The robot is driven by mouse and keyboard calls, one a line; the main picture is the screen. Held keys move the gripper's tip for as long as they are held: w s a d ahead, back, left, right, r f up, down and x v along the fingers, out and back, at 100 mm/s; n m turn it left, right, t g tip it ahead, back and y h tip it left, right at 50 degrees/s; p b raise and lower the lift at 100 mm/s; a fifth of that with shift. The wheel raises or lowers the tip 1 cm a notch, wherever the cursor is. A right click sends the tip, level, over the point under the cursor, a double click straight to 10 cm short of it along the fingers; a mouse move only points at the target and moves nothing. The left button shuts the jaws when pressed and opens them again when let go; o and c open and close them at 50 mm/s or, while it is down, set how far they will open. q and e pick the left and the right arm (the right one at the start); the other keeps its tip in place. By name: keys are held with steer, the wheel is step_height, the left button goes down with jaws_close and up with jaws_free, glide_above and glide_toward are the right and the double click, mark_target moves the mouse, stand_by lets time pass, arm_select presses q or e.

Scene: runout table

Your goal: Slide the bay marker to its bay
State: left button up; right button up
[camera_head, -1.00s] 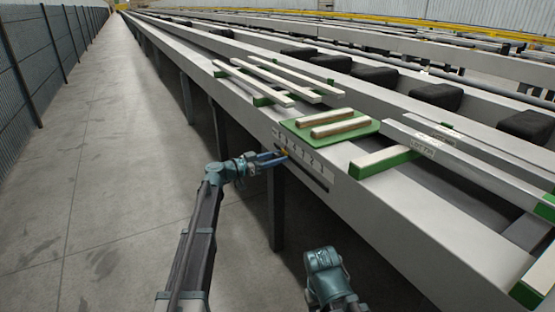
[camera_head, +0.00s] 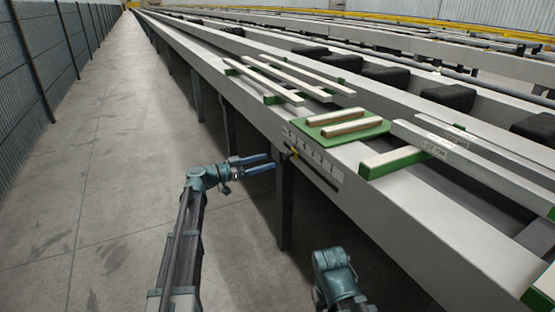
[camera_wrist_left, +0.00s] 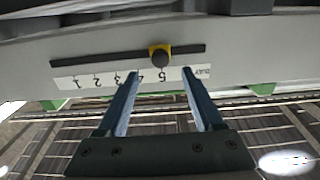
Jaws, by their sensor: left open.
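The strip shows 1 to 5 and the word BAY, partly covered by my fingers. My left gripper (camera_wrist_left: 161,72) is open and empty. Its blue fingers (camera_head: 270,161) point at the panel, their tips either side of the knob's line in the picture, apart from it.
The long grey runout table (camera_head: 420,235) runs away to the upper left. On it lie a green board (camera_head: 372,130) with two wooden strips and several pale bars. A teal part of my right arm (camera_head: 331,262) is low in the head view. Open floor (camera_head: 100,190) lies left.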

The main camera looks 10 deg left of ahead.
arm_select(q)
steer(key=shift+v, duration=2.55)
steer(key=s+d+f+n+g+y+p, duration=0.1)
steer(key=s+d+f+g+y, duration=0.2)
steer(key=s+d+f+g, duration=0.5)
steer(key=s+d+f+n+g+y+p, duration=0.15)
steer(key=s+d+f+y, duration=0.4)
steer(key=s+d, duration=0.75)
steer(key=s+a+f+n+g+y+p, duration=0.1)
steer(key=s+a+f+n+y, duration=0.1)
steer(key=s+y, duration=0.35)
steer(key=s+a+f+n+y, duration=0.2)
steer(key=s+f, duration=0.1)
steer(key=s, duration=0.6)
step_height(320, 180, up, 38)
steer(key=p, duration=3.8)
steer(key=shift+w, duration=0.25)
steer(key=shift+a+n, duration=0.1)
steer(key=shift+n, duration=0.15)
